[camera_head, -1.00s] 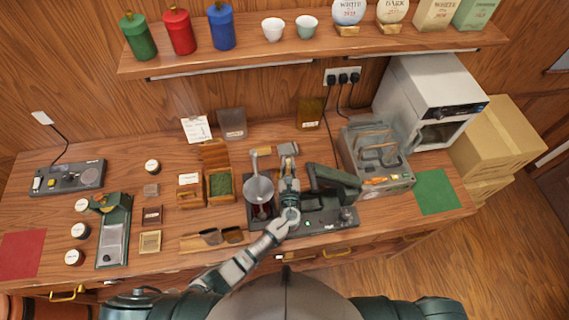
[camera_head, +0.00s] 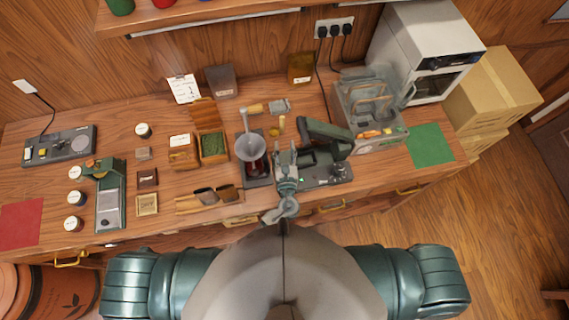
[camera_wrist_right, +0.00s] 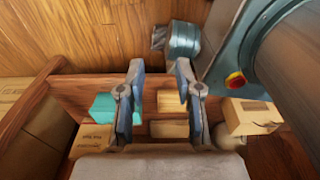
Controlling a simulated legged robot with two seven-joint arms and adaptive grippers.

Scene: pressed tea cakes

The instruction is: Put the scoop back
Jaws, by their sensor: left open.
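A small brass piece (camera_head: 281,122), which looks like the scoop, is on the worktop between the wood-handled tool (camera_head: 268,107) and the black press (camera_head: 325,138). It is too small to tell how it rests. My left gripper (camera_head: 285,150) is open and empty just in front of it, apart from it, between the steel funnel (camera_head: 250,147) and the press. My right gripper (camera_wrist_right: 160,72) is open and empty in the right wrist view, with nothing between its fingers. It is outside the head view.
A box of green tea (camera_head: 213,146) and a wooden rack with dark cups (camera_head: 209,203) stand to the left. A steamer (camera_head: 370,110) stands right of the press. A green mat (camera_head: 430,145) is clear. In the right wrist view, boxes (camera_wrist_right: 250,116) sit on a low shelf.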

